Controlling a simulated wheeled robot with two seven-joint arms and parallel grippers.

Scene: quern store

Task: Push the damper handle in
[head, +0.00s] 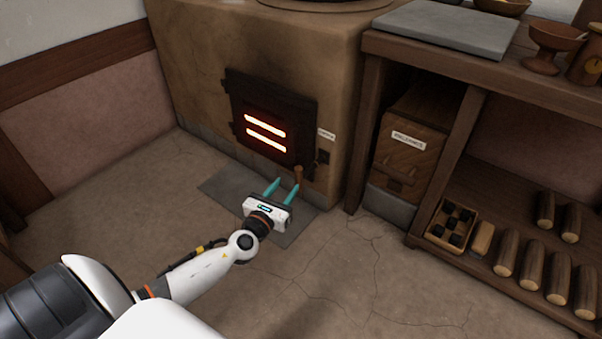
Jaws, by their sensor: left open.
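The damper handle (298,173) is a small wooden knob low on the clay stove's front, just right of the fire door's lower corner. A dark plate (323,157) and a small white label (326,134) sit beside and above it; the writing is too small to read. My left gripper (281,188) has two teal fingers, spread apart and empty. It reaches low over the floor toward the stove, its fingertips just in front of and slightly below the handle. I cannot tell whether the right fingertip touches it. My right gripper is not in view.
The stove's dark metal fire door (271,122) has glowing slots close to my gripper. A grey slab (222,186) lies on the floor below. To the right, a wooden shelf unit (455,55) holds a labelled wooden box (408,138) and several logs (507,252). The front floor is clear.

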